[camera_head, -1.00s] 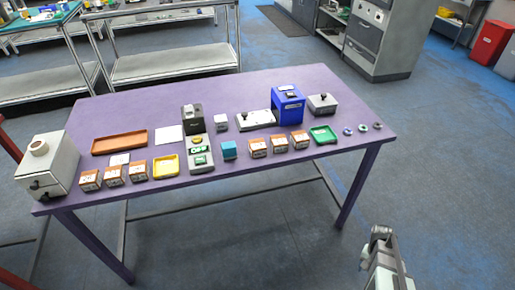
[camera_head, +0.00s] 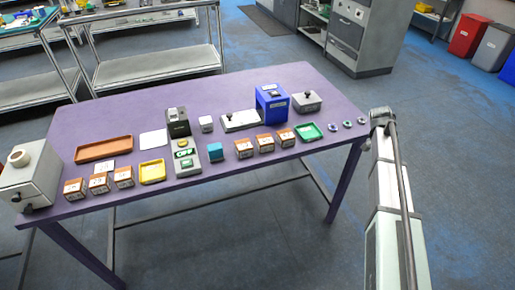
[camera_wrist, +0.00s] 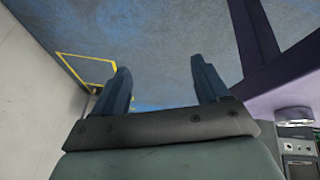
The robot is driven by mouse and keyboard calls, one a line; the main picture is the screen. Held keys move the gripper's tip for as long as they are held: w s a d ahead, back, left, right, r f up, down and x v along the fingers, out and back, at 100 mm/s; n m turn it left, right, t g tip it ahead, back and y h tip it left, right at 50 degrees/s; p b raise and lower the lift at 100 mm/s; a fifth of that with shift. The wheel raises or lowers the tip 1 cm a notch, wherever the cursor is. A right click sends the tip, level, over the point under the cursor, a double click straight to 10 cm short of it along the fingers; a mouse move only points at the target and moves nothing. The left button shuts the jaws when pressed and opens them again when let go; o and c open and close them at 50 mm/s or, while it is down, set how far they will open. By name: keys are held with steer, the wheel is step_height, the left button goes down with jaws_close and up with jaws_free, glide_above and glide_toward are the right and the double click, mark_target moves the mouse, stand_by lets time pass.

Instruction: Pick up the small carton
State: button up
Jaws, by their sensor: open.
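Small orange-and-white cartons stand on the purple table (camera_head: 240,92) in two rows of three. One row is at the left front, with its middle carton (camera_head: 99,183). The other is right of centre, with its middle carton (camera_head: 265,143). I cannot tell which one the task means. My gripper (camera_wrist: 159,65) is open in the wrist view, its two dark fingers apart with nothing between them and floor behind. In the head view my arm is at the right, beyond the table's right end; the fingers cannot be made out there. No carton shows in the wrist view.
On the table are a grey scanner station (camera_head: 184,145), a blue cube (camera_head: 215,153), a yellow tray (camera_head: 152,172), a green tray (camera_head: 309,132), a brown tray (camera_head: 103,149), a blue box machine (camera_head: 271,103) and a white machine (camera_head: 28,182). Free tabletop lies along the back.

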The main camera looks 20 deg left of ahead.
steer(key=w+a+r+t, duration=0.1)
steer(key=w+a+r, duration=0.2)
steer(key=a+r, duration=0.4)
steer(key=s+a+r+n+y, duration=0.25)
steer(key=a+r, duration=0.45)
steer(key=a, duration=0.6)
steer(key=s+a+r+n+g, duration=0.1)
steer(key=s+a+n, duration=0.2)
steer(key=s+a, duration=0.45)
steer(key=s+a+r+n+g, duration=0.1)
steer(key=s+a+n, duration=0.25)
steer(key=a, duration=0.65)
steer(key=n+g+y, duration=0.2)
steer(key=n, duration=0.3)
glide_above(244, 144)
steer(key=f, duration=0.4)
steer(key=a+f, duration=0.1)
steer(key=f, duration=0.1)
steer(key=shift+w+f, duration=0.15)
steer(key=shift+f, duration=0.1)
steer(key=shift+d+f, duration=0.25)
steer(key=shift+f, duration=1.1)
steer(key=shift+d+f, duration=0.2)
steer(key=shift+f, duration=1.1)
steer(key=shift+c, duration=0.2)
steer(key=c, duration=0.8)
